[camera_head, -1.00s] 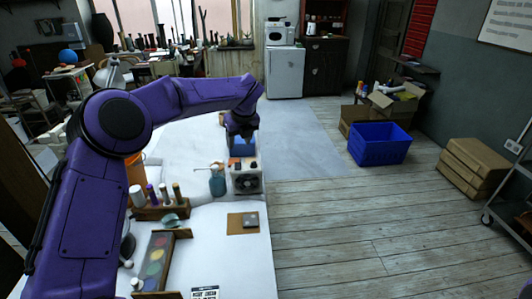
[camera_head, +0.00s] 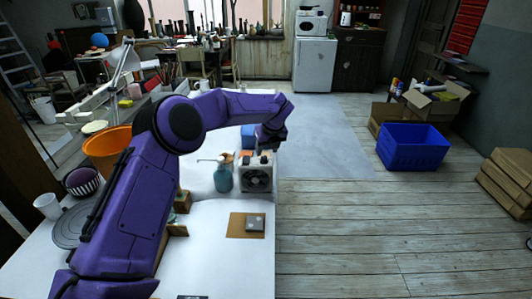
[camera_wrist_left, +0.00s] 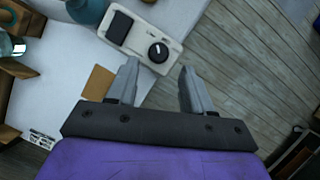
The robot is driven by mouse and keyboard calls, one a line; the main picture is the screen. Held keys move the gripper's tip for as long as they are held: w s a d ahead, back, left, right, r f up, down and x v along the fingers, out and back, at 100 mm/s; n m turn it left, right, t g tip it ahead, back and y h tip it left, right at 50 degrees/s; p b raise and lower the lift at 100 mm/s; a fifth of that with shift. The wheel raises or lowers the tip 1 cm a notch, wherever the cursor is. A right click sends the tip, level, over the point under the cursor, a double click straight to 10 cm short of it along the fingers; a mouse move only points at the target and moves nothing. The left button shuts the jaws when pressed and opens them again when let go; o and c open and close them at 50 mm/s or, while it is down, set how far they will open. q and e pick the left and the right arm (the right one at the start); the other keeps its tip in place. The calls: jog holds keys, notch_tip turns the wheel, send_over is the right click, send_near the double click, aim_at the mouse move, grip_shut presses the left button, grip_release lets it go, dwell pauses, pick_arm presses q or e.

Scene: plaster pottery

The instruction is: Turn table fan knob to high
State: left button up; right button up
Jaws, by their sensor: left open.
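My right gripper is in neither view.
A brown board with a small grey item (camera_head: 254,223) lies in front. The table edge is just right of the fan, with open floor beyond.

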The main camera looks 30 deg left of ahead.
aim_at(263, 157)
pick_arm(q)
jog(key=x, duration=0.4)
jog(key=shift+a+f+p, duration=0.15)
jog(key=shift+f+p, duration=0.05)
jog(key=shift+p, duration=0.15)
grip_shut()
jog(key=shift+s+a+m+t+h+b, duration=0.1)
jog(key=shift+m+t+h+b, duration=0.2)
jog(key=shift+m+b, duration=0.65)
jog(key=m, duration=0.3)
jog(key=shift+a+t+h, duration=0.1)
jog(key=shift+t+h, duration=0.2)
jog(key=shift+h, duration=0.1)
jog(key=m+h, duration=0.1)
jog(key=m, duration=0.2)
jog(key=m+h, duration=0.1)
jog(key=m, duration=0.2)
jog(key=shift+a+t, duration=0.25)
jog(key=shift+t, duration=0.15)
jog(key=m+h, duration=0.1)
jog(key=m, duration=0.2)
jog(key=m+g+h+b, duration=0.1)
jog(key=m, duration=0.2)
jog(key=shift+a+m+h, duration=0.25)
jog(key=shift+m+h, duration=0.05)
jog(key=shift+m, duration=0.05)
